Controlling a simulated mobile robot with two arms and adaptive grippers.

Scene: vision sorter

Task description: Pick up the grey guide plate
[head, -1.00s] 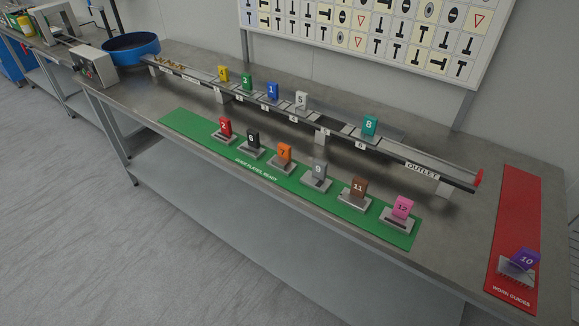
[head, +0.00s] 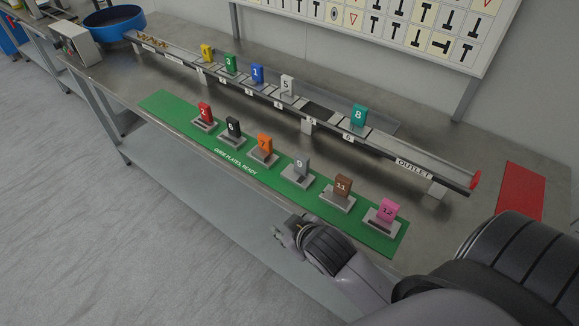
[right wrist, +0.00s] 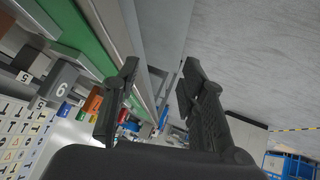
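The grey guide plate, numbered 9 (head: 301,168), stands upright on its metal base on the green mat (head: 163,103), between the orange 7 and the brown 11. It also shows tilted at the left of the right wrist view (right wrist: 62,86). My right gripper (head: 283,234) is in front of the table's front edge, apart from the grey plate. In the right wrist view, the two fingers (right wrist: 156,88) of this gripper stand apart with nothing between them. My left gripper is not in view.
Orange 7 (head: 265,146), brown 11 (head: 342,187) and pink 12 (head: 386,210) plates share the mat. Behind runs the rail (head: 415,163) with several coloured plates. The red mat (head: 521,190) is partly hidden by my right arm.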

